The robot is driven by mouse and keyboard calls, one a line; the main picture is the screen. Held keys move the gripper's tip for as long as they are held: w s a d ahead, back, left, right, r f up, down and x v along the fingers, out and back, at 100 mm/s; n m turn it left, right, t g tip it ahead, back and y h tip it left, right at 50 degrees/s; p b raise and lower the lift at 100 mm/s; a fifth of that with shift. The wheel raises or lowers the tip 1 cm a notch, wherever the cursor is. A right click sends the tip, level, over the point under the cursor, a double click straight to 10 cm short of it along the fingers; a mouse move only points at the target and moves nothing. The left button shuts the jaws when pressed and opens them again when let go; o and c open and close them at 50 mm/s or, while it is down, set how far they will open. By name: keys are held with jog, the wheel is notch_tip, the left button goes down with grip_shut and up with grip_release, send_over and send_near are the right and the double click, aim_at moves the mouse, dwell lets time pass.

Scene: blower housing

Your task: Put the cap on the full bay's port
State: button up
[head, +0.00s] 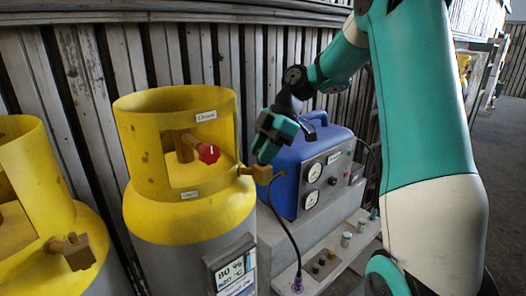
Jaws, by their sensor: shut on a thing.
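My gripper (266,154), teal and dark, reaches down just above the brass port (262,174) on the right side of the middle yellow-topped cylinder (178,110). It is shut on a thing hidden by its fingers. I cannot make out a cap there, or whether the fingers touch the port. The middle cylinder has a red knob (209,153) inside its collar and a display plate (232,268) low on its front. A second yellow-topped cylinder (40,175) at the left has its own brass port (75,251). I cannot read which bay is full.
A blue machine (314,165) with two gauges stands close right of the gripper. A black hose (284,225) runs from near the port to a purple-ended fitting (297,284) on the low grey shelf (330,262). Small canisters (347,239) stand there. A ribbed wall (60,60) is behind.

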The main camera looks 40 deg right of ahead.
jog(key=shift+f, duration=0.3)
jog(key=o, duration=1)
jog(key=shift+c, duration=0.2)
jog(key=shift+r, duration=0.15)
jog(key=p+v, duration=0.8)
jog(key=v, duration=0.9)
jog(key=shift+r, duration=0.15)
jog(key=shift+s, duration=0.1)
